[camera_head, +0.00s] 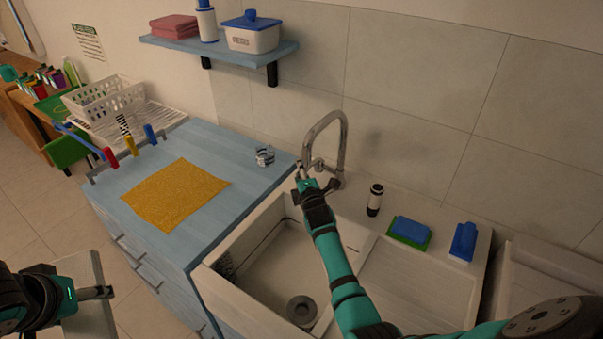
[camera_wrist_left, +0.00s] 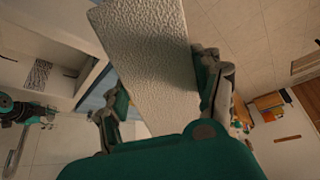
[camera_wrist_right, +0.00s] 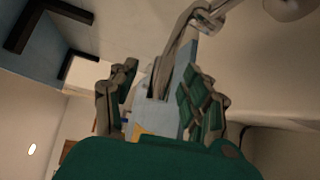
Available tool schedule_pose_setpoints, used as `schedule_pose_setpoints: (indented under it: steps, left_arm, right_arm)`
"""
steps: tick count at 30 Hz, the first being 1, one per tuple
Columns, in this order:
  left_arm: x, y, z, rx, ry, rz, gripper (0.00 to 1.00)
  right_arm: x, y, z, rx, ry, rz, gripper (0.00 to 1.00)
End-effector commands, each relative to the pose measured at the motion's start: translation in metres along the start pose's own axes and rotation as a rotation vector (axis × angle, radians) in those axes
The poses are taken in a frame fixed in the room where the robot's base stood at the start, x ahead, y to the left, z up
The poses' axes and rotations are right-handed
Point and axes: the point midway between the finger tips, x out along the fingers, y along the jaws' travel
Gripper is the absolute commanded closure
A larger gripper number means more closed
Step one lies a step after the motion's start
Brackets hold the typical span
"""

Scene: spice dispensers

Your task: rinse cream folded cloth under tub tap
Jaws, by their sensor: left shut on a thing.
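The cream folded cloth (camera_head: 89,266) hangs at the lower left of the head view, to the left of the counter. It fills the upper middle of the left wrist view (camera_wrist_left: 150,60) as a flat, pebbled sheet. My left gripper (camera_head: 92,293) is shut on it. The curved metal tap (camera_head: 343,125) rises behind the white tub (camera_head: 208,270), whose visible floor holds a dark drain. My right gripper (camera_head: 303,178) is beside the tap's base, over the tub's back edge. In the right wrist view its fingers (camera_wrist_right: 158,95) are apart. I cannot tell whether they touch the tap.
A yellow cloth (camera_head: 176,194) lies flat on the blue counter (camera_head: 235,150) near a clear glass (camera_head: 265,156). A dark bottle (camera_head: 375,199), a blue-and-green sponge (camera_head: 409,231) and a blue item (camera_head: 464,241) stand right of the tap. A shelf (camera_head: 222,45) hangs above.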

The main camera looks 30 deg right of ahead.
Motion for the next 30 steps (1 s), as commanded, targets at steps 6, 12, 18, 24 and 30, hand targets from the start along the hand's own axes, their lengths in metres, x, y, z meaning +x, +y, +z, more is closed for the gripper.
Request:
schedule_pose_setpoints:
  steps: [6, 12, 18, 24, 30]
  left_arm:
    - [0.000, 0.000, 0.000, 0.000, 0.001, 0.000, 0.69]
    - [0.000, 0.000, 0.000, 0.000, 0.001, 0.000, 0.69]
    - [0.000, 0.000, 0.000, 0.000, 0.001, 0.000, 0.69]
    - [-0.015, 0.000, -0.009, 0.000, 0.001, 0.000, 0.69]
    - [-0.021, 0.000, -0.011, 0.000, 0.000, 0.000, 0.69]
  right_arm:
    - [0.000, 0.000, 0.000, 0.000, 0.000, 0.000, 0.82]
    - [0.000, 0.000, 0.000, 0.000, 0.000, -0.001, 1.00]
    - [0.000, 0.000, 0.000, -0.001, 0.000, -0.001, 1.00]
    - [-0.001, 0.010, 0.003, 0.024, 0.008, -0.028, 1.00]
    - [0.000, 0.009, 0.003, 0.055, 0.015, -0.057, 1.00]
